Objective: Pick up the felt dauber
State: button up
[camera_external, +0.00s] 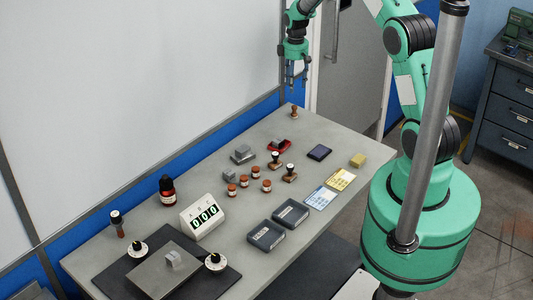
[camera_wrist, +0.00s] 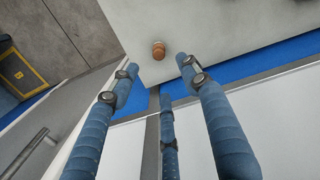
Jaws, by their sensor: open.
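A small brown wooden-knobbed piece (camera_external: 294,112), which may be the felt dauber, stands alone near the far corner of the grey bench. In the wrist view it shows from above as a round brown knob (camera_wrist: 158,50) near the table edge, just beyond the fingertips. My gripper (camera_external: 291,84) hangs above this piece with its fingers pointing down. In the wrist view my gripper (camera_wrist: 159,72) has its blue fingers spread apart, with nothing between them. A dark-topped upright piece (camera_external: 117,222) stands at the bench's left end; I cannot tell if that is a dauber.
Hand stamps (camera_external: 290,173), a red stapler-like item (camera_external: 279,146), small capped jars (camera_external: 244,181), ink pads (camera_external: 290,212) and a counter display (camera_external: 201,215) occupy the bench (camera_external: 340,137). A white board (camera_external: 130,80) rises behind it. The surface around the brown piece is clear.

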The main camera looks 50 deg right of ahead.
aim_at(296, 104)
jog(key=shift+f, duration=4.3)
jog(key=shift+f, duration=0.1)
jog(key=shift+s+d+f+p, duration=0.15)
jog(key=shift+f+p, duration=0.2)
jog(key=shift+f, duration=2.15)
jog(key=shift+c, duration=0.5)
jog(key=c, duration=1)
